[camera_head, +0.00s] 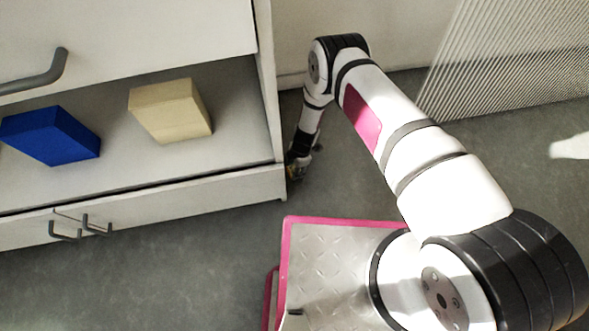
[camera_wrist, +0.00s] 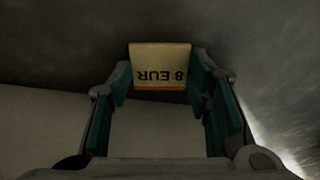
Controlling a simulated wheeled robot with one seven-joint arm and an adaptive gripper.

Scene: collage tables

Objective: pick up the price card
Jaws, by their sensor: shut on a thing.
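The price card (camera_wrist: 160,58) shows in the wrist view as a small yellowish card with "8 EUR" upside down in dark print. It is between the two fingertips of my gripper (camera_wrist: 160,77), which is shut on it. The green-padded fingers stand on the card's left and right sides. In the head view my gripper (camera_head: 297,168) is low beside the right side of the cabinet, close to the floor. The card cannot be made out there.
The white cabinet (camera_head: 268,110) stands at left, with a blue block (camera_head: 50,135) and a cream block (camera_head: 170,110) on its open shelf. A ribbed translucent panel (camera_head: 505,55) stands at back right. Grey floor (camera_head: 180,245) is clear in front of the cabinet.

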